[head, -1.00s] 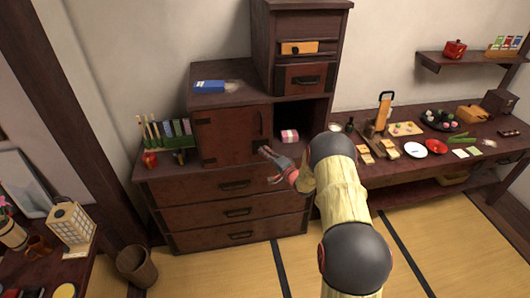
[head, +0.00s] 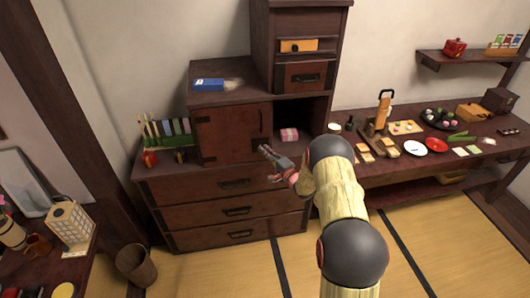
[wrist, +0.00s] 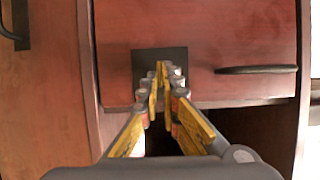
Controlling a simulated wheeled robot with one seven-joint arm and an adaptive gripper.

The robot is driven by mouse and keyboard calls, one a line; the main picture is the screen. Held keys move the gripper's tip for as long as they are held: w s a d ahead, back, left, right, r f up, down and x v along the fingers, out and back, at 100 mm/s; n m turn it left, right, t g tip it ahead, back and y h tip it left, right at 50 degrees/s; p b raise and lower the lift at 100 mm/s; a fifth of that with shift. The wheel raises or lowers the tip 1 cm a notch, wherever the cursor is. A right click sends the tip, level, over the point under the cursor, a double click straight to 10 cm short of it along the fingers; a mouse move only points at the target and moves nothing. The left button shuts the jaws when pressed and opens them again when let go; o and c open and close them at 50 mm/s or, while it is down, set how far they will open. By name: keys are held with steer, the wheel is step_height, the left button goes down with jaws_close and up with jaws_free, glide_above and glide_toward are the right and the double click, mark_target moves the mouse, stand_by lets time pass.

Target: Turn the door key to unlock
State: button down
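The small cabinet door (head: 225,135) is dark red-brown wood and looks closed. It has an upright dark handle and a dark lock plate (wrist: 142,62) at its lower right in the head view. My gripper (wrist: 160,75) points at this plate, with its yellow-padded fingertips close together in front of it. In the head view my gripper (head: 268,152) is beside the door's lower right corner. I cannot make out the key; the fingertips cover the middle of the plate. I cannot tell whether they hold it.
An open compartment with a pink-and-white box (head: 289,135) is just right of the door. Drawers (head: 235,187) lie below. A blue box (head: 209,85) lies on the cabinet top. A side table with food is on the right.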

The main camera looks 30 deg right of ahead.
steer(key=c, duration=2)
jaws_free()
steer(key=shift+c, duration=0.2)
steer(key=shift+s, duration=0.1)
steer(key=s+d, duration=0.1)
steer(key=s, duration=1)
steer(key=shift+s+d, duration=0.2)
steer(key=shift+s, duration=0.15)
steer(key=shift+f, duration=0.1)
